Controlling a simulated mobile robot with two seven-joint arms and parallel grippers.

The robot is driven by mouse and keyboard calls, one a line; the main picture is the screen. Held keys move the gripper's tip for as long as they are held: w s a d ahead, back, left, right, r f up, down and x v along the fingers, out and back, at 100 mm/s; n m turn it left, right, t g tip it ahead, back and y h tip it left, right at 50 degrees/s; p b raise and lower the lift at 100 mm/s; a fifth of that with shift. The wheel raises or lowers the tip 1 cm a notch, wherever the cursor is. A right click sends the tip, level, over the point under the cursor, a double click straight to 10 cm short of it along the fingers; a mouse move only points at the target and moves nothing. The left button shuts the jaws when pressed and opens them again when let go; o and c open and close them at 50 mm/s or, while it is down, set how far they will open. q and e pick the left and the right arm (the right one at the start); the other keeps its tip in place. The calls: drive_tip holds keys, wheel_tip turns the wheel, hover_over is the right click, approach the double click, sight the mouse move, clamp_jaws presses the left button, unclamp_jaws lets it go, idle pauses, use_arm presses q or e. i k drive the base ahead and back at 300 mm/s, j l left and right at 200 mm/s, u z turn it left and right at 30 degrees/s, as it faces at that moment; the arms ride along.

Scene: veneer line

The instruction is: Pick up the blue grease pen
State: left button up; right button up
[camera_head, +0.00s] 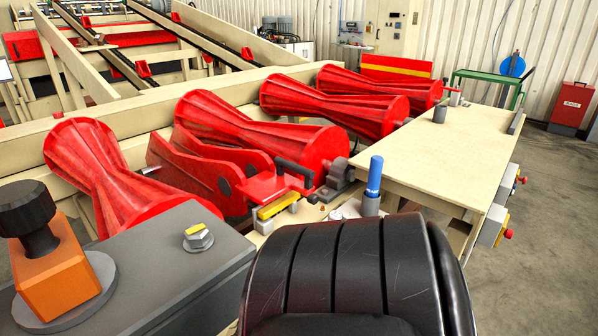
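The blue grease pen (374,177) stands upright in a small dark grey cup (370,205) near the front left corner of the pale table (455,150). Its upper part shows; its lower end is hidden in the cup. The cup's foot is partly hidden by a large black ribbed shape in front of it. Neither of my grippers is in view, and nothing is seen touching the pen.
The black ribbed shape (345,270) fills the bottom middle. A grey housing (190,265) with an orange block (50,275) is at left. Red rollers (250,130) lie behind. A red bracket with a black handle (295,170) is left of the pen. Most of the tabletop is clear.

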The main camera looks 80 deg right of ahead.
sight(376, 162)
drive_tip(key=k+z, duration=0.1)
drive_tip(key=z, duration=2.85)
drive_tip(key=u, duration=1.65)
drive_tip(key=j+u, duration=0.2)
drive_tip(key=u, duration=0.25)
drive_tip(key=j+u, duration=0.25)
drive_tip(key=u, duration=0.2)
drive_tip(key=j+u, duration=0.2)
drive_tip(key=u, duration=0.25)
drive_tip(key=i+j, duration=0.15)
drive_tip(key=j, duration=0.15)
drive_tip(key=i+j, duration=0.2)
drive_tip(key=j, duration=0.1)
